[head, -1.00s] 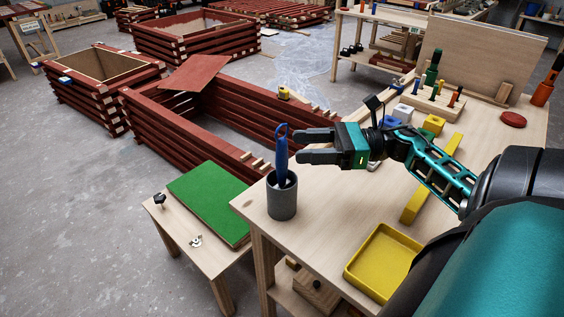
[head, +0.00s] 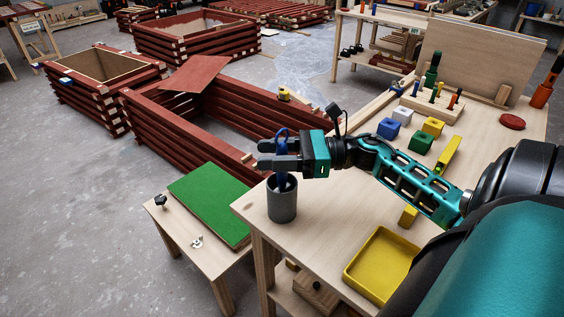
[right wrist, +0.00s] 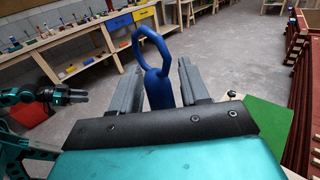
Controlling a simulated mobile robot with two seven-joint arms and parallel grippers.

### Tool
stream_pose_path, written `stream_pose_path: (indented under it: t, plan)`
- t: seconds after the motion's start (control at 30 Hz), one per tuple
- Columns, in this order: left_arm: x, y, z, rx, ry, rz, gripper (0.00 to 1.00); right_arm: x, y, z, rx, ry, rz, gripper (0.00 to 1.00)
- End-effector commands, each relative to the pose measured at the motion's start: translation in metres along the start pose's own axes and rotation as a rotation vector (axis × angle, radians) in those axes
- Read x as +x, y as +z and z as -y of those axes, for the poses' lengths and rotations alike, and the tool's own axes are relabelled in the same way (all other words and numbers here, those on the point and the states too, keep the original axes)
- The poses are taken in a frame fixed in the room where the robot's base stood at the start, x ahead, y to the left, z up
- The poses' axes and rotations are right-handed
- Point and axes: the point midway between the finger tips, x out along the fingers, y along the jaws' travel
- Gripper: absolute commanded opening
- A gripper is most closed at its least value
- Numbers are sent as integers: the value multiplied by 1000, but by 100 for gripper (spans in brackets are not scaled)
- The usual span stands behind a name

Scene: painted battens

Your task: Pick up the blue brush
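The blue brush (right wrist: 158,88) stands upright, handle loop up, in a dark grey cup (head: 282,203) at the near left corner of the workbench. Its lower end is hidden in the cup. My right gripper (head: 264,155) is at the handle, just above the cup rim, coming from the right. In the right wrist view its two fingers (right wrist: 158,85) stand on either side of the handle, open, with a small gap at each side. My left gripper (right wrist: 78,97) shows small at the left of the right wrist view; its finger opening is unclear.
The workbench (head: 330,215) also holds a yellow tray (head: 383,265), coloured blocks (head: 420,143) and a yellow batten (head: 447,155). A low table with a green board (head: 208,203) stands to the left. Red batten frames (head: 205,120) lie behind the cup.

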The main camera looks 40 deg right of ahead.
Motion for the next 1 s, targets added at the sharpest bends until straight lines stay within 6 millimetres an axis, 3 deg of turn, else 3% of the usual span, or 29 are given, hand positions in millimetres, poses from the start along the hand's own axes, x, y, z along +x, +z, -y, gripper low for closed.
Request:
stream_pose_path:
  t: [0.47,0.77,1.0]
  plan:
    - [0,1,-2,0,4,4,43,0,0,0,0,0,0,0]
    - [0,0,-2,0,4,3,43,0,2,0,-1,0,0,0]
    - [-1,-5,-2,1,4,-2,43,0,26,0,-4,2,-1,0]
